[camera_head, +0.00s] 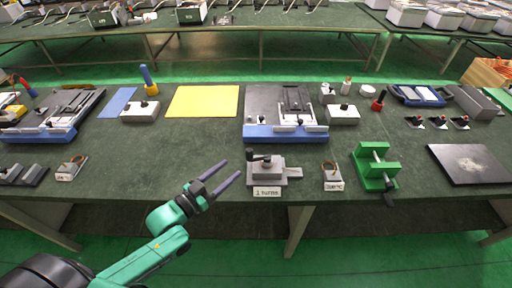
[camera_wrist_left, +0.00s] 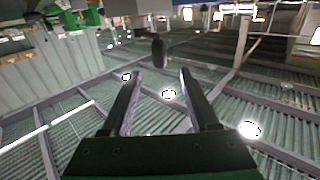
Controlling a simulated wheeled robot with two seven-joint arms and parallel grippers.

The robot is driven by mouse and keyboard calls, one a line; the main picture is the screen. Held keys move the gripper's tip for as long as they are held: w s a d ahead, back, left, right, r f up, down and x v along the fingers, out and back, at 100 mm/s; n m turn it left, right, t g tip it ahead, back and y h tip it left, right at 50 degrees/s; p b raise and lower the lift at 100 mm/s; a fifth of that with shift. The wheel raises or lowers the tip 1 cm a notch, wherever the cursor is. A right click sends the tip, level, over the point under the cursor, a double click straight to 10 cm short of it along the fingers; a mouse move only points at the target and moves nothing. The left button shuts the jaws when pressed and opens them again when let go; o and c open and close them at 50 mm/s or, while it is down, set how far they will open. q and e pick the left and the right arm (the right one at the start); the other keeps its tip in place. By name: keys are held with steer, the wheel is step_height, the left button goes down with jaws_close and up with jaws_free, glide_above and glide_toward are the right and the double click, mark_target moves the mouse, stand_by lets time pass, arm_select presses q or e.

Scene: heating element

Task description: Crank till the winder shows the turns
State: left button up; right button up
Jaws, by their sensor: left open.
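The winder (camera_head: 266,172) is a small grey block with a black crank on top, at the front edge of the green bench in the head view. A label (camera_head: 267,191) on its front seems to read "1 turns". My left gripper (camera_head: 230,169) is open and empty, just left of the winder and apart from it, its fingers pointing up and right. In the left wrist view the two fingers (camera_wrist_left: 160,73) stand apart with nothing between them. A dark rounded knob (camera_wrist_left: 159,52) shows beyond the tips; I cannot tell for sure if it is the crank handle. My right gripper is out of view.
Right of the winder are a small labelled block (camera_head: 332,178) and a green clamp (camera_head: 375,167). Behind it is a blue-fronted fixture (camera_head: 286,133). A yellow sheet (camera_head: 203,101) lies at the back left.

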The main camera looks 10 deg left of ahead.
arm_select(q)
steer(key=p+x, duration=0.1)
steer(key=x, duration=1.2)
steer(key=shift+s+d+r, duration=0.1)
jaws_close()
stand_by(0.7)
